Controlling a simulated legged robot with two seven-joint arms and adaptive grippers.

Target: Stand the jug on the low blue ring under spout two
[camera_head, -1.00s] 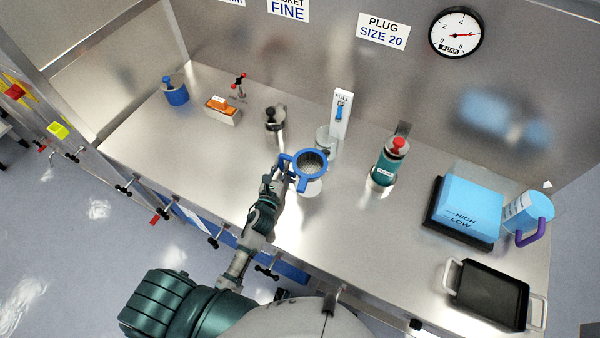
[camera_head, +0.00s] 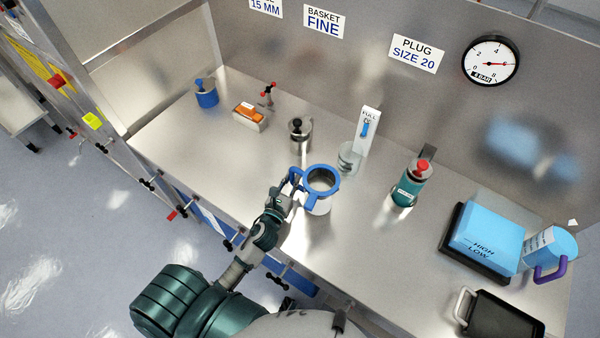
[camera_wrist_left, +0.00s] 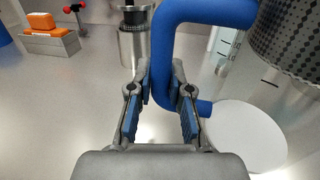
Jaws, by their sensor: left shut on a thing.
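A clear jug (camera_head: 546,247) with a purple handle stands at the right end of the bench, beside the blue block. My left gripper (camera_head: 291,188) is shut on the blue handle of a round basket (camera_head: 321,179) with a blue rim, not on the jug. In the left wrist view the fingers (camera_wrist_left: 161,78) are around the handle, and the basket's dotted wall (camera_wrist_left: 290,40) shows at top right. A white disc (camera_wrist_left: 245,135) lies below the basket. My right gripper is not in view. I cannot make out the low blue ring or spout two.
A blue block (camera_head: 487,232) on a dark base and a black tray (camera_head: 503,318) are at right.

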